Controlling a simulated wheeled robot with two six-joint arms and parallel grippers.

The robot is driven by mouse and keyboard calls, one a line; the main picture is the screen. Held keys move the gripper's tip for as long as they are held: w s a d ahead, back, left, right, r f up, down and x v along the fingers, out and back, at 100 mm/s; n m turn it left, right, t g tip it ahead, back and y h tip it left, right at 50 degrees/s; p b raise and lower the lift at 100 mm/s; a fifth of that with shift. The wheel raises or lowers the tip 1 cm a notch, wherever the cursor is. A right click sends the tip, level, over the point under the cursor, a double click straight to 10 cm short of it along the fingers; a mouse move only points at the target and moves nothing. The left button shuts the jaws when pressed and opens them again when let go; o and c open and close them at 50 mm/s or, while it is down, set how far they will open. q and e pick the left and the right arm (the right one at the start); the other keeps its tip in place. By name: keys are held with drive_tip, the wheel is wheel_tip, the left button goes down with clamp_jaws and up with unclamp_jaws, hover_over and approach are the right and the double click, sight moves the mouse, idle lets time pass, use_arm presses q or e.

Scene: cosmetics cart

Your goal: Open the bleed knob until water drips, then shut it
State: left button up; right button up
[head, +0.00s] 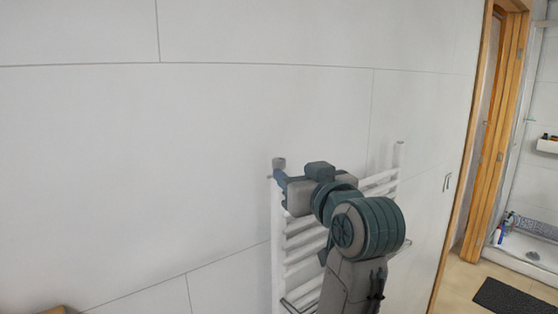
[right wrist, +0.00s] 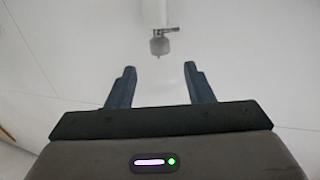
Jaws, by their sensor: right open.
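A white ladder-style towel radiator (head: 278,240) stands against the tiled wall in the head view. A small grey bleed knob (head: 279,163) sits at the top of its left upright. In the right wrist view the knob (right wrist: 160,45) is a grey cylinder on a small metal fitting. My right gripper (head: 279,179) is close to the knob. In the right wrist view its two blue fingers (right wrist: 160,72) are spread and empty, with the knob beyond the tips, between their lines. No water shows. My left gripper is not in view.
My right arm covers much of the radiator's rungs. The white tiled wall (head: 150,150) is bare to the left. A wooden door frame (head: 490,130), a shower tray (head: 525,250) and a dark mat (head: 515,303) are at the right.

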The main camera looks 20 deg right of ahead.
sight(282, 163)
drive_tip(key=w+p, duration=0.1)
drive_tip(key=w, duration=0.1)
drive_tip(key=w+p, duration=0.1)
drive_tip(key=w, duration=0.2)
drive_tip(key=w+p, duration=0.1)
drive_tip(key=w, duration=0.2)
drive_tip(key=shift+w+a, duration=0.25)
drive_tip(key=shift+a, duration=0.1)
drive_tip(key=shift+w+f, duration=0.1)
drive_tip(key=shift+w, duration=0.25)
drive_tip(key=c, duration=1)
drive_tip(key=shift+o, duration=0.2)
